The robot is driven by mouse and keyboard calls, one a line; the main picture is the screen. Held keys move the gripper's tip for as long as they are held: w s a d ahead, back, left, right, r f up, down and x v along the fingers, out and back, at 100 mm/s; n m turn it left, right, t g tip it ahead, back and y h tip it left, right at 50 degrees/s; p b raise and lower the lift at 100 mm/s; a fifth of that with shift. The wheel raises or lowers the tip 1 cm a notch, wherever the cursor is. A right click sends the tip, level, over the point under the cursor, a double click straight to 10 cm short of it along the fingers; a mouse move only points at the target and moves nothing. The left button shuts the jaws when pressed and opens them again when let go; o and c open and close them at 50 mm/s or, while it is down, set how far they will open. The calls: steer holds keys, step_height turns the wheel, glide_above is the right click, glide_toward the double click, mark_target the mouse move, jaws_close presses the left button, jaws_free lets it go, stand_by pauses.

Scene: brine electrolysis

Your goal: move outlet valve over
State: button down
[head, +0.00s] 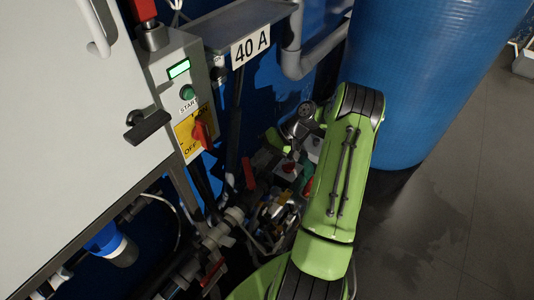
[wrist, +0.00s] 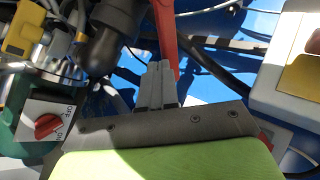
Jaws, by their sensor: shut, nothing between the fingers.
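In the wrist view, a long red handle (wrist: 164,32), which looks like a valve lever, runs down from the top edge to my fingertips. I cannot tell whether it is the outlet valve's handle. My gripper (wrist: 155,68) is shut and empty, its grey fingers close together right beside the red handle; whether they touch it is unclear. In the head view, one red lever (head: 248,174) stands upright among the pipework, and another red lever (head: 212,273) is lower, near grey pipe fittings. My green arm hides part of the pipework there, and I cannot make out my fingers.
A dark pipe elbow (wrist: 102,50) is close left of my fingers. A box with a red OFF/ON knob (wrist: 47,124) is lower left. In the head view, a control panel (head: 186,105) and white cabinet (head: 75,120) stand left, a blue tank (head: 425,70) right.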

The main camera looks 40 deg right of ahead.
steer(key=n+g+p, duration=0.1)
steer(key=w+a+n+g, duration=0.1)
steer(key=n, duration=0.1)
steer(key=shift+w+a+r+y+p, duration=0.15)
steer(key=shift+w+a+y+p, duration=0.15)
steer(key=shift+y+p, duration=0.1)
steer(key=shift+w+a+n+g+p, duration=0.45)
steer(key=shift+a+n+g, duration=0.3)
steer(key=shift+n+g, duration=0.4)
steer(key=shift+w+a+n+g, duration=0.2)
steer(key=shift+a+n+g, duration=0.25)
steer(key=shift+n, duration=0.2)
steer(key=shift+w+a, duration=0.1)
steer(key=shift+a, duration=0.4)
steer(key=p, duration=0.1)
glide_toward(243, 163)
step_height(243, 163, up, 3)
steer(key=shift+d, duration=0.25)
